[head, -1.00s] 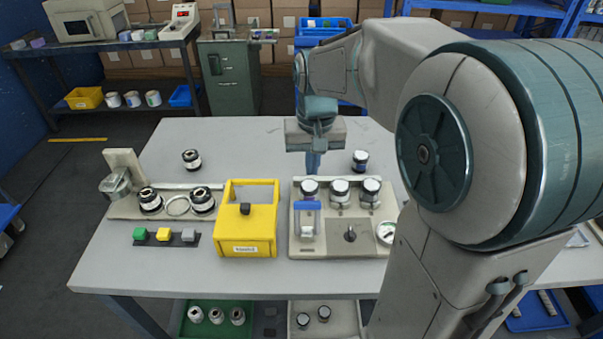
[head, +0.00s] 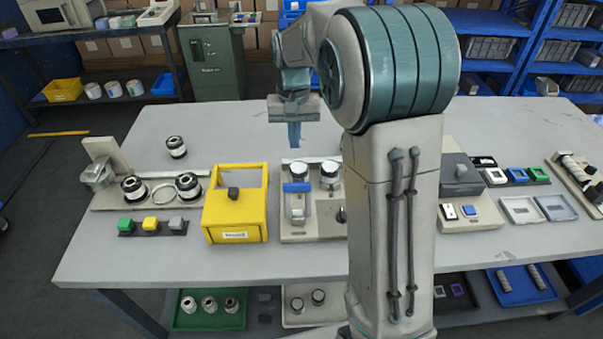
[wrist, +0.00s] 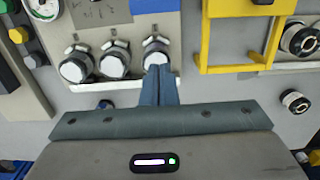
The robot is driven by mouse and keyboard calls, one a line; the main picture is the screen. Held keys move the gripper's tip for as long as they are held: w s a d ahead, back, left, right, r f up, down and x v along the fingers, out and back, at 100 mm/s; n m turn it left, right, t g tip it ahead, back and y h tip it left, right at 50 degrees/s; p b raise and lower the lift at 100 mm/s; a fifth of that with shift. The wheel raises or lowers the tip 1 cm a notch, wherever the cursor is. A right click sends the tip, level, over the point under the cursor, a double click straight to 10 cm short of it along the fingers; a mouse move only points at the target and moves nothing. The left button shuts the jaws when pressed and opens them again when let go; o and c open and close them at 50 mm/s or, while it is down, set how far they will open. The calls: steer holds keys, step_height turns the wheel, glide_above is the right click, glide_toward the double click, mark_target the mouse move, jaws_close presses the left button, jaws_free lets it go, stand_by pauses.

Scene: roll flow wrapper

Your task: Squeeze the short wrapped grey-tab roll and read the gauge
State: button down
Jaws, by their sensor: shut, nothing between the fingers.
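A cream test stand (head: 292,237) holds a row of dark-banded, white-topped rolls, with a blue-topped clamp (head: 297,188) at its left. In the wrist view the stand's three rolls show, with the right one (wrist: 155,52) just beyond my fingertips. One loose roll (head: 176,147) stands at the back left; another (wrist: 105,103) is partly hidden by my wrist. I cannot tell which roll is the short grey-tab one. The gauge is hidden by my arm in the head view. My gripper (head: 295,143) points down behind the stand, shut and empty; contact is not visible.
A yellow box (head: 236,230) stands left of the stand. Beyond it are a fixture with two rolls (head: 134,188) and green, yellow and grey blocks (head: 150,224). Trays and small cases (head: 520,209) lie to the right. The table's back middle is clear.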

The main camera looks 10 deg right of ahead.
steer(key=shift+f, duration=0.1)
steer(key=f, duration=0.9)
steer(key=shift+s+f+p, duration=0.3)
steer(key=shift+s+f, duration=0.1)
steer(key=s, duration=0.1)
steer(key=s+r, duration=0.1)
steer(key=s, duration=0.1)
steer(key=shift+s+a+r+p, duration=0.15)
steer(key=shift+a+r+p, duration=0.1)
steer(key=shift+a+p, duration=0.15)
